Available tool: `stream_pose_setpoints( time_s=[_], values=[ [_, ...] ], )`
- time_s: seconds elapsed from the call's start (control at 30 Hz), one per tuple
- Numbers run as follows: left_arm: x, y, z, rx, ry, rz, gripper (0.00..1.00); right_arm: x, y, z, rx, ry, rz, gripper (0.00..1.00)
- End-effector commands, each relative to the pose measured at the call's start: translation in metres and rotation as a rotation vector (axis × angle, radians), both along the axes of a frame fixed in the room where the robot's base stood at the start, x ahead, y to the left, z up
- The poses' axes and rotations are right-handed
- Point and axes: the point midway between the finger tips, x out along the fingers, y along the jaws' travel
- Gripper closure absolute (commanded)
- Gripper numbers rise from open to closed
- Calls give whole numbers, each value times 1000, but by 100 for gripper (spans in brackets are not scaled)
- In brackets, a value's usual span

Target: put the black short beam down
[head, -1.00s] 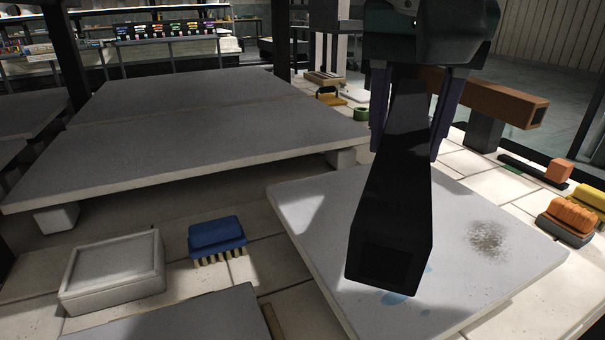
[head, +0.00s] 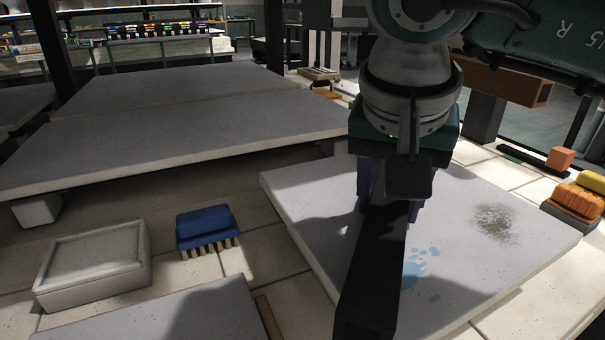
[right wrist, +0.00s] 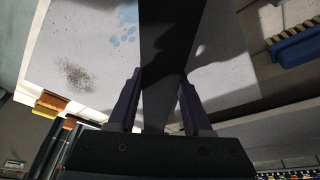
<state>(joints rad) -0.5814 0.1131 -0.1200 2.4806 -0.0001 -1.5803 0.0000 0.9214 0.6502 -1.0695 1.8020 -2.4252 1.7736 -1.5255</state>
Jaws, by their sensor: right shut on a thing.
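The black short beam (head: 374,275) is a dark square-section bar. In the head view it extends from my right gripper (head: 388,208) toward the bottom edge, over the grey slab with blue stains. My right gripper is shut on it; in the right wrist view the two purple fingers (right wrist: 156,100) stand on either side of the beam (right wrist: 168,45). I cannot tell whether the beam touches the slab. The beam's near end is at the bottom of the head view, and its far end is hidden behind the gripper and arm. My left gripper is not in view.
The stained grey slab (head: 310,205) lies on pale tiles. A blue brush (head: 205,228) and a grey lidded block (head: 95,265) lie to the left. A large raised slab (head: 180,140) is behind. A brown beam (head: 505,80) rests on a post at right, near an orange brush (head: 575,200).

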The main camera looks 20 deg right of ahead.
Motion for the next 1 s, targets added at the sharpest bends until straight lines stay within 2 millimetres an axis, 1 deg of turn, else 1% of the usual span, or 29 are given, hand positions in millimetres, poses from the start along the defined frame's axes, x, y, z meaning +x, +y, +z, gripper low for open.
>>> stream_pose_setpoints(
  time_s=[0.03, 0.13, 0.3, 0.33, 0.57, 0.6, 0.83, 0.93, 1.0],
  values=[
    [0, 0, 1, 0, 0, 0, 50, 2, 0, 3, 1, -7, 0, 100],
    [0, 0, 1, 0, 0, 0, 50, 2, 0, 3, 1, -7, 0, 100],
    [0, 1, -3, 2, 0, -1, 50, 2, 0, -1, 0, -7, 0, 100],
    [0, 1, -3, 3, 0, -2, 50, 0, 0, -2, 0, -1, 0, 48],
    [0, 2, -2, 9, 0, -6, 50, 0, 0, -1, 0, -1, 0, 22],
    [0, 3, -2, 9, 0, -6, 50, 0, 0, -1, 0, -1, 0, 20],
    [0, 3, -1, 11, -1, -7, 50, 0, 0, 0, 0, -2, -1, 20],
    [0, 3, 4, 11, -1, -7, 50, 0, 1, 8, 2, -3, 1, 20],
    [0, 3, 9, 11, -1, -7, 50, -3, 4, 18, 3, -4, 2, 20]
  ],
)
